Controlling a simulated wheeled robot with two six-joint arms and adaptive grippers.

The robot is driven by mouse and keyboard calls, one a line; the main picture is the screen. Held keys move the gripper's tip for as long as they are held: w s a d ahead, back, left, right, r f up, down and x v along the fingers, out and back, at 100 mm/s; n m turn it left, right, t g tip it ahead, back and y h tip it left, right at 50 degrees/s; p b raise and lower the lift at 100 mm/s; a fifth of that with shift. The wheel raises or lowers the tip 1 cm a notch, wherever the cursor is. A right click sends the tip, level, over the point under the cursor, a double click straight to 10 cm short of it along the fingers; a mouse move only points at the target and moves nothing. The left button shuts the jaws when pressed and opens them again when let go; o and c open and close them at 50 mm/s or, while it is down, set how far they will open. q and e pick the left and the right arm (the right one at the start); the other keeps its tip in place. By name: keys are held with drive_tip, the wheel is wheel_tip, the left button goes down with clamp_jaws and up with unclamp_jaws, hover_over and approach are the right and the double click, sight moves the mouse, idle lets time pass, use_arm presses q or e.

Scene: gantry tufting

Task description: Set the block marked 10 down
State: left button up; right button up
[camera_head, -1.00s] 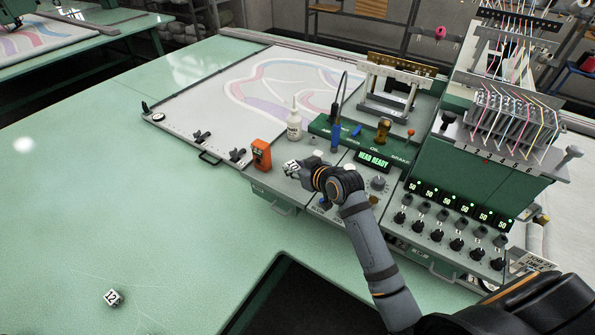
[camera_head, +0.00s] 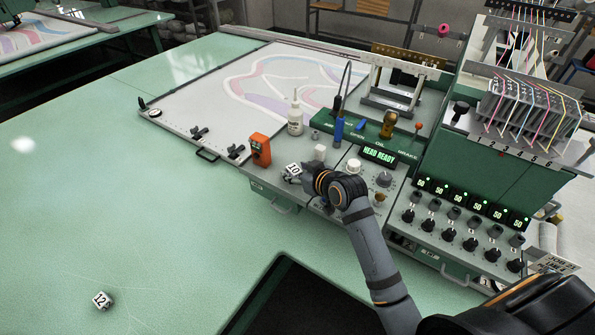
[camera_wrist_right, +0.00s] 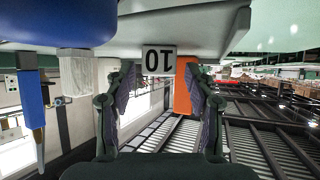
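The block marked 10 (camera_head: 293,170), small and white with a black number, is at the front left of the grey control panel (camera_head: 268,184). In the right wrist view the block (camera_wrist_right: 159,61) appears upside down, its base against the grey surface. My right gripper (camera_head: 305,174) is just right of it. In the wrist view the fingers of my right gripper (camera_wrist_right: 161,78) are spread, with visible gaps between them and the block's sides. A second white block, marked 12 (camera_head: 102,300), lies on the green table at the lower left. My left gripper is not in view.
An orange device (camera_head: 260,149) stands left of the block, close by. A white bottle (camera_head: 295,118), a white knob (camera_head: 320,152) and a blue-handled tool (camera_head: 338,131) stand behind. Dials line the panel to the right. The green table (camera_head: 130,210) is mostly clear.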

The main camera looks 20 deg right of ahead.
drive_tip(key=shift+w, duration=0.2)
drive_tip(key=v, duration=1)
drive_tip(key=shift+d+b, duration=0.1)
drive_tip(key=shift+b, duration=0.25)
drive_tip(key=shift+s+d+r, duration=0.15)
drive_tip(key=shift+s+r, duration=0.15)
drive_tip(key=shift+s, duration=0.25)
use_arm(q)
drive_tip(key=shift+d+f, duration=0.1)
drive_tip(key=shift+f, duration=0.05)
use_arm(e)
drive_tip(key=shift+s+r, duration=0.2)
drive_tip(key=shift+s, duration=0.2)
